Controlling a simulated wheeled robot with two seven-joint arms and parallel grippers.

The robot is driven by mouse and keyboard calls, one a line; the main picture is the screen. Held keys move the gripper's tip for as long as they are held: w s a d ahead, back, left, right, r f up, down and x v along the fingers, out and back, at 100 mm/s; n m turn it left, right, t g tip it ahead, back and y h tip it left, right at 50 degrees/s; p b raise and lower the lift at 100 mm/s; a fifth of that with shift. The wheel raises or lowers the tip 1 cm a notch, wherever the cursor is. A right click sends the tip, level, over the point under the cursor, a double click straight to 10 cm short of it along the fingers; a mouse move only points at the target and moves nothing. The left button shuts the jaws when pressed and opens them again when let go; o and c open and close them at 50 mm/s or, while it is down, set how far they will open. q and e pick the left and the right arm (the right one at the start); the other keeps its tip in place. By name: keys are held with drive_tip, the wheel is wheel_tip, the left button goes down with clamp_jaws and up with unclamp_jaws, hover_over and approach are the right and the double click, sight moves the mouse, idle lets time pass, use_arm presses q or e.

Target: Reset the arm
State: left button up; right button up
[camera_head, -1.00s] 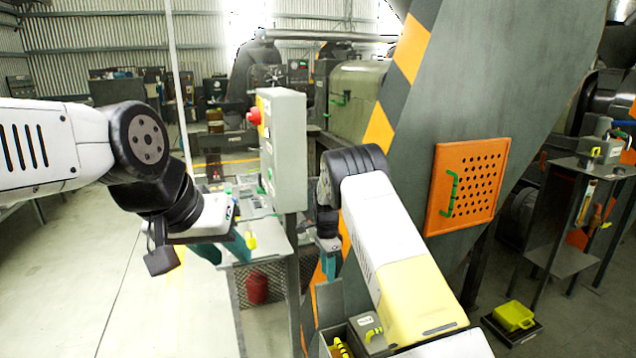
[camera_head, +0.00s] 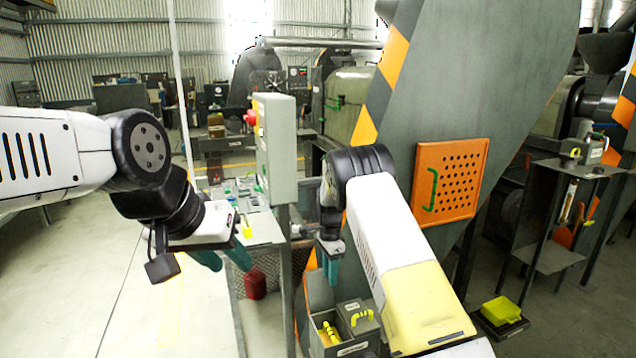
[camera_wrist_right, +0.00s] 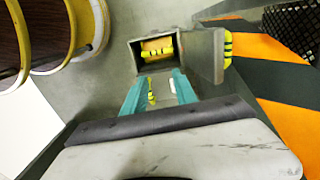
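My left gripper (camera_head: 222,260) hangs at the left of the head view, with its teal fingers apart and nothing seen between them. My right gripper (camera_head: 331,265) points down in front of the grey machine in the head view, above and behind an open grey box. In the right wrist view my right gripper (camera_wrist_right: 158,88) shows two teal fingers spread apart. A small yellow-and-black piece (camera_wrist_right: 152,92) shows in the gap, not visibly touching either finger.
The open grey box (camera_head: 327,345) holds yellow pieces; its grey lid with a yellow handle (camera_head: 362,318) is beside it. A grey control box (camera_head: 277,148) stands between my arms. An orange perforated panel (camera_head: 452,180) is on the machine. A side stand (camera_head: 560,200) is at right.

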drive_tip(key=s+d+r+n+t+y, duration=0.15)
drive_tip(key=s+r, duration=0.25)
drive_tip(key=r, duration=0.4)
drive_tip(key=s+d+r+n, duration=0.2)
drive_tip(key=s+d+r, duration=0.15)
drive_tip(key=r, duration=0.55)
drive_tip(key=s+d+r+n+t+y, duration=0.1)
drive_tip(key=s+d+r+n, duration=0.1)
drive_tip(key=s+r, duration=0.45)
drive_tip(key=s+d+r+n+t, duration=0.1)
drive_tip(key=s+r+n, duration=0.3)
drive_tip(key=s, duration=0.8)
drive_tip(key=s+d+r+n+t, duration=0.2)
drive_tip(key=s+r+n+t, duration=0.1)
drive_tip(key=s, duration=0.8)
drive_tip(key=shift+s+d+r+n, duration=0.15)
drive_tip(key=shift+s+r+n, duration=0.35)
drive_tip(key=shift+n, duration=0.55)
